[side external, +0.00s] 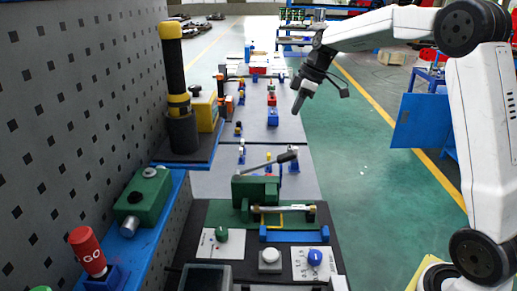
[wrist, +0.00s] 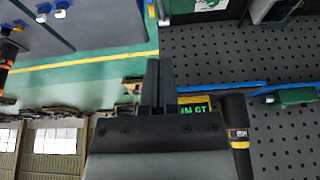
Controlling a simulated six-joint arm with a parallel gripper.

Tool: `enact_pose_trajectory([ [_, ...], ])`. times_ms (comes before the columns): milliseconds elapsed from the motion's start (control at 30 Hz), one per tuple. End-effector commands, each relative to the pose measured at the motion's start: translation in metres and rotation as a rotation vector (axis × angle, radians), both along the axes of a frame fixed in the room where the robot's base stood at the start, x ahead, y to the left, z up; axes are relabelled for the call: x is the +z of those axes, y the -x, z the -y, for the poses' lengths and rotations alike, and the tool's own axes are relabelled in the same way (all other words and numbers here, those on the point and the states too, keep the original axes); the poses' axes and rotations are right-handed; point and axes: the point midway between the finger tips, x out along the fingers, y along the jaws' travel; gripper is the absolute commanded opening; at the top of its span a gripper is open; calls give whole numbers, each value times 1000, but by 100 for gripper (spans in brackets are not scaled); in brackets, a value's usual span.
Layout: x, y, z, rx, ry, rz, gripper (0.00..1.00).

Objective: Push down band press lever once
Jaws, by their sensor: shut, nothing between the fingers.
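The band press (side external: 256,190) is a green block on the dark panel at the lower middle of the side external view. Its lever (side external: 268,162) is a thin metal bar rising slightly to the right, with a dark knob at its raised end. My gripper (side external: 297,108) hangs above and beyond the lever, pointing down and apart from it. In the wrist view my gripper (wrist: 160,66) has its two dark fingers together with nothing held. I cannot make out the lever in the wrist view.
A white push button (side external: 270,257), a blue knob (side external: 315,257) and a green knob (side external: 222,235) are in front of the press. A red cylinder (side external: 87,250) and a black-and-yellow post (side external: 175,85) stand at left by the perforated wall (side external: 75,100). Green floor (side external: 370,180) is clear at right.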

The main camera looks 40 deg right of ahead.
Motion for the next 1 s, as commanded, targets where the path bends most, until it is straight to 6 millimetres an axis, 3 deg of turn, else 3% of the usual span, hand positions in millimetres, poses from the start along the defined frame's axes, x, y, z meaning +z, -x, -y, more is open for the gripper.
enact_pose_trajectory([
  [633, -86, -22, -24, 0, 0, -3, 0],
  [1000, -117, -12, -12, 0, 0, 0, 0],
])
